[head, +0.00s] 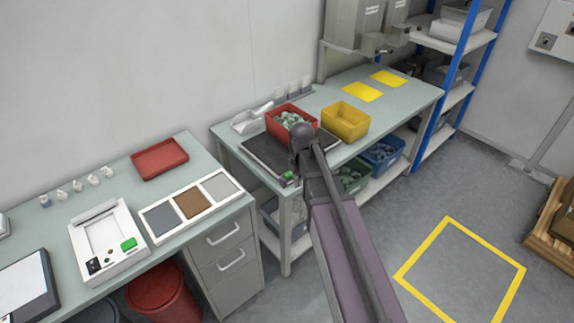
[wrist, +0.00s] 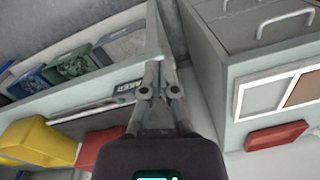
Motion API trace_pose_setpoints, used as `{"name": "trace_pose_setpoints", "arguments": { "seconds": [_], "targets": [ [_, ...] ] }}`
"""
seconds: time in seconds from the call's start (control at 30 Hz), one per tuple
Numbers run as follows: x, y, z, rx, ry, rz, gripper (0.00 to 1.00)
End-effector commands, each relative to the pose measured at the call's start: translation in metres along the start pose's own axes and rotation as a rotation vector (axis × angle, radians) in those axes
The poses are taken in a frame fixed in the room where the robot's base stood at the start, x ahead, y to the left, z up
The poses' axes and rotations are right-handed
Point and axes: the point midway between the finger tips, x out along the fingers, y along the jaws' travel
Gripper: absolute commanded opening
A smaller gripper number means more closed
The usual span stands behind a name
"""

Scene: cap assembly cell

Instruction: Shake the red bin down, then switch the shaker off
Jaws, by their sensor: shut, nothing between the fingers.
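The red bin (head: 291,117), holding pale grey-green pieces, stands on the dark plate of the shaker (head: 262,155) on the back bench. A small green part (head: 288,177) shows at the shaker's front corner; whether it is the switch or lit is too small to tell. In the wrist view the shaker's front edge with a label (wrist: 122,88) lies just left of my gripper (wrist: 158,72). The gripper is shut and empty, its tips close to the bench's front edge; contact cannot be told. The red bin (wrist: 98,150) also shows there, lower left.
A yellow bin (head: 345,121) stands right of the red bin, and a white scoop tray (head: 247,121) left of it. Blue (head: 383,153) and green bins fill the shelf below. A drawer bench (head: 222,245) stands left across a gap. Floor inside the yellow outline is clear.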

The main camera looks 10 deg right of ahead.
Motion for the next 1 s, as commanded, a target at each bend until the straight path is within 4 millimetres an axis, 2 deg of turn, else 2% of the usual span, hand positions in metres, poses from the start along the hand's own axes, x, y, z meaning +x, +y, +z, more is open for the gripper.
{"name": "trace_pose_setpoints", "arguments": {
  "seconds": [0.03,0.2,0.43,0.63,1.0],
  "targets": [
    [-0.014,0.006,-0.024,-0.027,-0.002,-0.007,0.0],
    [-0.037,0.017,-0.072,-0.126,-0.007,-0.029,0.0],
    [-0.059,0.03,-0.12,-0.232,-0.009,-0.053,0.0],
    [-0.066,0.036,-0.137,-0.276,-0.009,-0.065,0.0],
    [-0.065,0.036,-0.138,-0.283,-0.009,-0.066,0.0]
  ]
}}
